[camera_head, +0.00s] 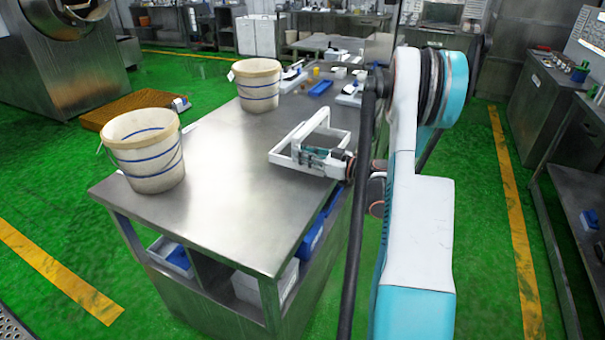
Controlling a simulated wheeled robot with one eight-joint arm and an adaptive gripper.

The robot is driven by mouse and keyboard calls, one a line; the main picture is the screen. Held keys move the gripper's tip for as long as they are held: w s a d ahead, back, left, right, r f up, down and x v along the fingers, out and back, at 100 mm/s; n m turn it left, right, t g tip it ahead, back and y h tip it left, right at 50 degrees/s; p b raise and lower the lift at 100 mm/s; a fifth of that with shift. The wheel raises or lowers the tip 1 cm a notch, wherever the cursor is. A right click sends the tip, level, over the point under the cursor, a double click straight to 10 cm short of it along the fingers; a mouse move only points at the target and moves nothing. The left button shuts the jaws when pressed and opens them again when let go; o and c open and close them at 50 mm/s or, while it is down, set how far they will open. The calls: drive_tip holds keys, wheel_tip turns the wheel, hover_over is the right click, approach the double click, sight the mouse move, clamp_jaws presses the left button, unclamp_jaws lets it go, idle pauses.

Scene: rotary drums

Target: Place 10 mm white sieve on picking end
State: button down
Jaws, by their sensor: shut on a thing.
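The white sieve (291,161) is a square white frame over the right side of the steel table (225,200). My gripper (316,154) reaches in from the right and is shut on the sieve. The gripper partly covers the frame, so the exact contact of the fingers is hidden. The sieve looks low over the tabletop; I cannot tell whether it touches it. Its mesh size cannot be read, and which end of the table is the picking end is not marked.
Two white buckets with blue bands, a near one (145,155) and a far one (257,88), stand along the table's left side. A blue tray (320,88) and small scales lie at the far end. The near tabletop is clear. Blue and white bins sit on shelves below.

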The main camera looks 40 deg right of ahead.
sight(303, 169)
drive_tip(key=shift+f+b, duration=0.85)
drive_tip(key=shift+f, duration=1.7)
drive_tip(key=shift+f, duration=0.2)
drive_tip(key=c, duration=1.7)
unclamp_jaws()
drive_tip(key=shift+o, duration=0.2)
drive_tip(key=shift+r, duration=0.15)
